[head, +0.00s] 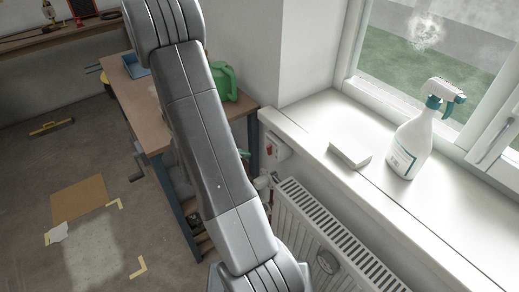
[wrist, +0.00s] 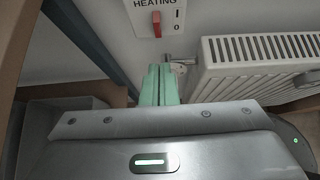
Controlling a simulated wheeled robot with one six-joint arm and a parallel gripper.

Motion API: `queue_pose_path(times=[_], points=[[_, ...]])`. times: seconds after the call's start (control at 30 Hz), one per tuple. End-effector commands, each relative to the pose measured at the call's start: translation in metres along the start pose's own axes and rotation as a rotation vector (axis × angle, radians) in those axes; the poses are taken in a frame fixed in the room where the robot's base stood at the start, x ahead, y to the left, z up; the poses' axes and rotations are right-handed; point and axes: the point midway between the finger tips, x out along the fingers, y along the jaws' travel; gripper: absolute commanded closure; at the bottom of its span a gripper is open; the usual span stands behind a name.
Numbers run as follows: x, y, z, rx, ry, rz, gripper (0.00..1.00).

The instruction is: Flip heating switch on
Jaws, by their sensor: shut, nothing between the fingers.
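The heating switch (wrist: 156,23) is a red lever on a white wall plate marked HEATING, with I above and 0 below. It shows at the top of the wrist view. The lever's lower end reaches down beside the 0; its exact tilt is hard to tell. In the head view the switch (head: 270,149) is a small red spot on the wall below the window sill. My gripper (wrist: 160,72) has pale green fingers, shut together and empty. In the wrist view they point at the wall just below the switch plate, apart from the lever in the picture.
A white radiator (wrist: 262,48) with a valve (wrist: 178,64) stands right of the fingers. The window sill (head: 300,122) holds a spray bottle (head: 418,135) and a white block (head: 350,153). A wooden workbench (head: 145,108) with a green watering can (head: 223,82) stands left.

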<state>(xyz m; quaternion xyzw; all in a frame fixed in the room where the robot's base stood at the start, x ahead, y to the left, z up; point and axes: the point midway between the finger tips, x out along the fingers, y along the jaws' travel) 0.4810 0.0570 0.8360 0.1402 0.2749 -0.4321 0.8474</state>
Motion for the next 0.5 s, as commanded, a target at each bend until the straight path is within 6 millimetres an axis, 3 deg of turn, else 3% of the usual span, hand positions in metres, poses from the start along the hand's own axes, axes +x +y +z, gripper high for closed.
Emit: queue_pose_path(times=[0.2, 0.5], points=[[0.039, -0.001, 0.000, 0.000, 0.001, -0.005, 1.00], [0.059, 0.000, 0.024, 0.001, 0.001, -0.001, 1.00]])
